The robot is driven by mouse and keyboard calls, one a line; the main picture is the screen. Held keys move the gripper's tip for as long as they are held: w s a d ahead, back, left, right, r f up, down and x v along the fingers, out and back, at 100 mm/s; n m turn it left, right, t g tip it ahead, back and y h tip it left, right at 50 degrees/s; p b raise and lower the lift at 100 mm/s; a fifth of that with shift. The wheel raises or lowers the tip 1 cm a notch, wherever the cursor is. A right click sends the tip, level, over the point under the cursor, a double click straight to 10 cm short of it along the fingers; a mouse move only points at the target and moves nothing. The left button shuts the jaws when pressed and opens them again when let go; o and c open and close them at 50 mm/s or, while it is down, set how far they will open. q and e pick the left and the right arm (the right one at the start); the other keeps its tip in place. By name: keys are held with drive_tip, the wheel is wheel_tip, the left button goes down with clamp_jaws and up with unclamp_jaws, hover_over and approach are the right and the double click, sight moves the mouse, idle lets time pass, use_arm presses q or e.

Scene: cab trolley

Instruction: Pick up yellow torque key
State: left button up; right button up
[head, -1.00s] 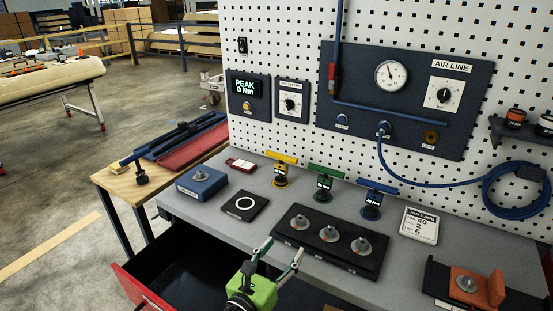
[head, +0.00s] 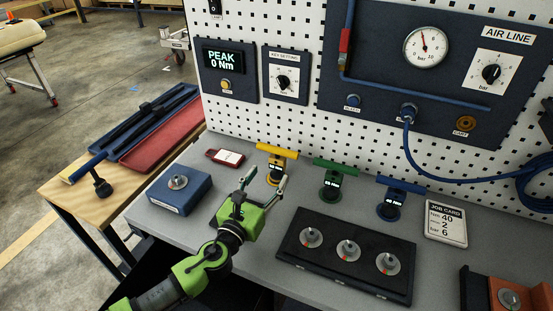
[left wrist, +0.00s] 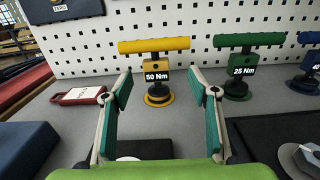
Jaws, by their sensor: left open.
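The yellow torque key (head: 277,160) stands upright on a round base at the back of the grey bench. It has a yellow crossbar and a label reading 50 Nm in the left wrist view (left wrist: 156,66). My left gripper (head: 265,182) is open and empty, just in front of the yellow key. In the left wrist view the key stands beyond and between the spread fingers (left wrist: 161,87), not visibly touched by them. The green 25 Nm key (head: 332,177) and the blue key (head: 393,195) stand to its right. My right gripper is not in view.
A black tray with several round knobs (head: 346,250) lies right of my left gripper. A blue block (head: 179,190) and a red-edged tag (head: 226,156) are to the left. The pegboard (head: 300,125) rises close behind the keys. A job card (head: 446,221) lies at right.

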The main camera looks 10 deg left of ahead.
sight(276, 162)
use_arm(q)
drive_tip(key=w, duration=0.3)
drive_tip(key=shift+w+d+f, duration=0.1)
drive_tip(key=shift+w+d, duration=0.05)
drive_tip(key=w, duration=0.2)
drive_tip(key=shift+w+d+f, duration=0.1)
drive_tip(key=shift+w+d, duration=0.05)
drive_tip(key=shift+w, duration=0.25)
drive_tip(key=w, duration=0.3)
drive_tip(key=shift+w+d+f, duration=0.1)
drive_tip(key=shift+d+f, duration=0.05)
drive_tip(key=shift+f, duration=0.05)
drive_tip(key=shift+w, duration=0.2)
drive_tip(key=c, duration=1.5)
drive_tip(key=shift+r, duration=0.1)
drive_tip(key=shift+c, duration=0.2)
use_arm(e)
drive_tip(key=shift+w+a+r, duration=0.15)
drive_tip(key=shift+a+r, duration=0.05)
